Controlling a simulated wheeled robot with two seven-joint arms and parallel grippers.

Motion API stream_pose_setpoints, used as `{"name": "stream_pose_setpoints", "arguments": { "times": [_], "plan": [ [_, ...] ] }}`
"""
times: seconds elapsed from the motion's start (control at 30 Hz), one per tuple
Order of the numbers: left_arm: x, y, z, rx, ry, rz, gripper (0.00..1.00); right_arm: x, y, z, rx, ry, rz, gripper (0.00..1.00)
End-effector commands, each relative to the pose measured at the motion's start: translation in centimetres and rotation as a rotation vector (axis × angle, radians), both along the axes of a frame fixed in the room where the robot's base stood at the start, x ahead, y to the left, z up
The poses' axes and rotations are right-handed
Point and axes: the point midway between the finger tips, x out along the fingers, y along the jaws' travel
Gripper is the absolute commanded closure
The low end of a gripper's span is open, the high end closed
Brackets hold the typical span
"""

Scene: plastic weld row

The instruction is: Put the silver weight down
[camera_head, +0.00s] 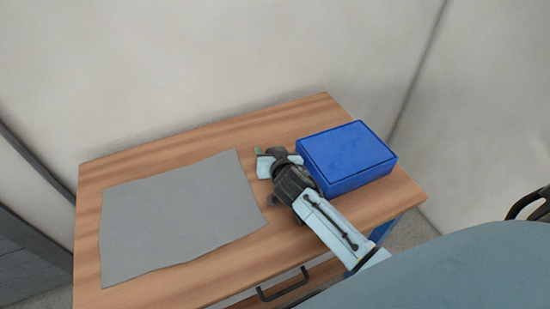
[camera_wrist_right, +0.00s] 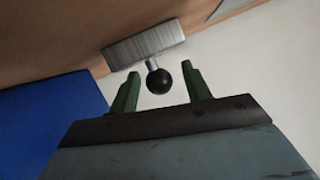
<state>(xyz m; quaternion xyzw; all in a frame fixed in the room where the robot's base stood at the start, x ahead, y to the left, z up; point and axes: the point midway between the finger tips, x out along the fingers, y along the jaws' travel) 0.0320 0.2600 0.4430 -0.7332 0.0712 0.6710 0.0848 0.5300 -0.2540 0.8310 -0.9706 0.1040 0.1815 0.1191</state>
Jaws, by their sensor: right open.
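The silver weight (camera_wrist_right: 143,46) is a brushed metal block with a short stem and a black ball knob (camera_wrist_right: 158,81), seen in the right wrist view. Its block is against the wooden table top. My right gripper (camera_wrist_right: 160,78) is open, with its green fingertips on either side of the knob and visible gaps between. In the head view my right gripper (camera_head: 263,160) is low over the table, between the grey sheet and the blue box. I cannot make out the weight there; the gripper seems to hide it. My left gripper is not in view.
The wooden table (camera_head: 210,147) carries a flat grey sheet (camera_head: 175,215) on the left and a closed blue box (camera_head: 348,157) just right of my gripper. The box also shows in the right wrist view (camera_wrist_right: 45,125). A wall stands behind. A drawer handle (camera_head: 284,287) is in front.

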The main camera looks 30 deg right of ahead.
Motion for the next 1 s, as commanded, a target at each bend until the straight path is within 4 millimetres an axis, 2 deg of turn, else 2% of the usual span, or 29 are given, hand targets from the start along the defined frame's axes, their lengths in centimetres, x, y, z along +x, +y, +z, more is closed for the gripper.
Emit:
{"name": "stream_pose_setpoints", "arguments": {
  "times": [0.17,0.3,0.6,0.77,1.0],
  "plan": [
    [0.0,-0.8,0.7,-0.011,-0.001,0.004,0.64,-2.5,0.5,1.1,0.003,0.000,0.000,0.52],
    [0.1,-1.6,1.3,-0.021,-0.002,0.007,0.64,-5.3,0.9,2.2,0.003,0.001,-0.001,0.52],
    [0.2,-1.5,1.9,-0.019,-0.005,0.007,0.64,-9.9,1.7,4.1,0.002,0.000,-0.001,0.52],
    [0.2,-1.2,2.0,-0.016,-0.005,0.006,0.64,-10.8,1.9,4.5,-0.001,-0.001,-0.001,0.52],
    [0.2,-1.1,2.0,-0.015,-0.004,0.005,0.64,-10.9,1.9,4.6,-0.001,-0.002,-0.001,0.52]
  ]
}}
